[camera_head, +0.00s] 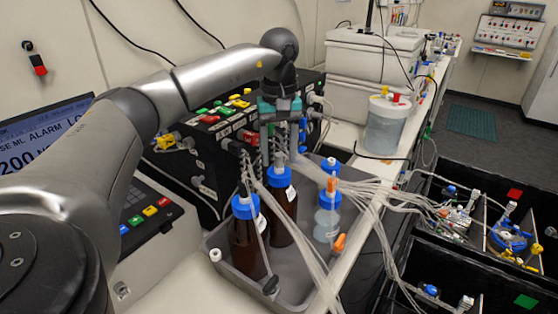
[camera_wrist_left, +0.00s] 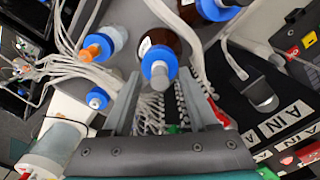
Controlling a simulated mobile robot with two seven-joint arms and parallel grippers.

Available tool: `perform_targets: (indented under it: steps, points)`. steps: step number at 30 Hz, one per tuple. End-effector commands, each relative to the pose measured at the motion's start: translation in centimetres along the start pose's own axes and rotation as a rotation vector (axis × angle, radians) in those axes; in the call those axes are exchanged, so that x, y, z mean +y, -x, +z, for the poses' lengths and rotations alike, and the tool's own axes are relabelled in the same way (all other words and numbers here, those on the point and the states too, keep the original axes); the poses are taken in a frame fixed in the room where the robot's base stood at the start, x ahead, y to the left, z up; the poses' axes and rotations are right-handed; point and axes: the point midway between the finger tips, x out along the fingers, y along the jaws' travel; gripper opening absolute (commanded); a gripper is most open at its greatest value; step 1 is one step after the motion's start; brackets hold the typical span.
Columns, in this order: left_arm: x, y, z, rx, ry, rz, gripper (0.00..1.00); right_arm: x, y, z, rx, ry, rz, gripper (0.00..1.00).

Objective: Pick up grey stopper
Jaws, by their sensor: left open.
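A light grey stopper (camera_head: 279,159) stands upright on the blue cap of the middle brown bottle (camera_head: 280,218). In the left wrist view the stopper (camera_wrist_left: 159,70) is seen from above, on the blue cap (camera_wrist_left: 160,57). My left gripper (camera_head: 281,147) is open and points down just above this bottle. In the left wrist view its two fingers (camera_wrist_left: 159,84) lie to either side of the stopper, with gaps showing. I cannot tell the exact height between fingertips and stopper. My right gripper is in neither view.
A grey tray (camera_head: 222,262) holds the bottles. Another brown bottle (camera_head: 245,246) is at left, and a clear bottle (camera_head: 326,226) with an orange stopper (camera_head: 332,186) is at right. Loose clear tubes (camera_head: 309,235) cross the tray. A black control box (camera_head: 205,155) stands close behind.

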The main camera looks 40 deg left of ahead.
Motion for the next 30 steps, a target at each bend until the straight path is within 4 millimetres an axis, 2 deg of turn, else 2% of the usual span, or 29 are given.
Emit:
perform_targets:
  steps: [5,20,30]
  points:
    - [-0.01,0.02,-0.01,0.0,0.0,0.0,0.58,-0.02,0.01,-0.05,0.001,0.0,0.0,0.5]
    - [-0.01,0.05,-0.02,0.001,0.001,0.0,0.02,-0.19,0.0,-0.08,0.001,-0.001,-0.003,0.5]
    - [-0.02,0.06,-0.02,0.001,0.001,0.0,0.0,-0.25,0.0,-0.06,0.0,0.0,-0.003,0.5]
